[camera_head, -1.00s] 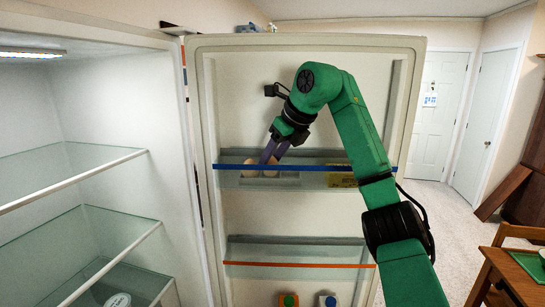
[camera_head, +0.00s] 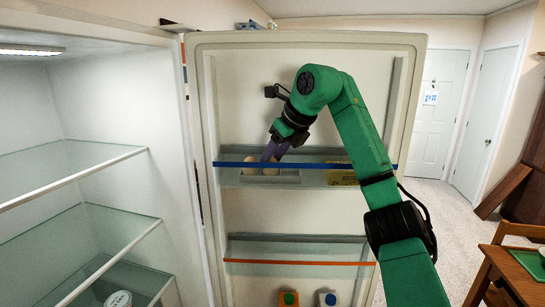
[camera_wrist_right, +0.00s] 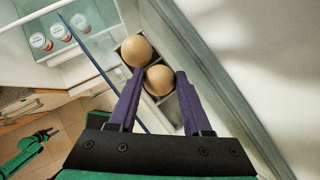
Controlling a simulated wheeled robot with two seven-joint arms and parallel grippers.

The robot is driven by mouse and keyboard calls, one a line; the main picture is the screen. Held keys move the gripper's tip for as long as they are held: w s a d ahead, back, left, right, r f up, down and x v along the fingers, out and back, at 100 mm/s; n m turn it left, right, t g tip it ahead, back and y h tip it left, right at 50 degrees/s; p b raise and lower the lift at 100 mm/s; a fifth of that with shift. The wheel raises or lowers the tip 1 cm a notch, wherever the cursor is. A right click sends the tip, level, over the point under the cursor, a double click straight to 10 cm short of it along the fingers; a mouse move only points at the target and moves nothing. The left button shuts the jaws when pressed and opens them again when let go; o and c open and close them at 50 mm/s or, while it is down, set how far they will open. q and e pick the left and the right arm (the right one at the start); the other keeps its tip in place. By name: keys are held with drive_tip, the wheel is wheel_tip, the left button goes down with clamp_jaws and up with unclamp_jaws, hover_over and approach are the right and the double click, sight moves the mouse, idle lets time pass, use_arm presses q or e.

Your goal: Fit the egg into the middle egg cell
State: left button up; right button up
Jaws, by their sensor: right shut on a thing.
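My right gripper (camera_wrist_right: 157,86) is shut on a brown egg (camera_wrist_right: 159,80), with its purple fingers on either side. In the wrist view this egg is at the row of egg cells (camera_wrist_right: 172,107), close to a second brown egg (camera_wrist_right: 137,50) in the cell beyond it. In the head view the right gripper (camera_head: 268,158) reaches down behind the blue rail of the upper door shelf, with the held egg (camera_head: 271,169) low at the egg holder (camera_head: 285,179). Fingers and rail partly hide the cells, so I cannot tell whether the egg is fully seated.
The blue rail (camera_head: 312,166) runs in front of the holder. A yellow box (camera_head: 341,177) stands on the same shelf to the right. The lower door shelf (camera_head: 300,253) looks empty. The fridge's glass shelves (camera_head: 65,165) are at left.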

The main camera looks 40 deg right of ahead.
drive_tip(key=o, duration=1)
drive_tip(key=p+v, duration=0.1)
drive_tip(key=v, duration=1.3)
drive_tip(key=shift+s+d+r, duration=0.1)
drive_tip(key=shift+s+r, duration=0.15)
drive_tip(key=shift+w, duration=0.15)
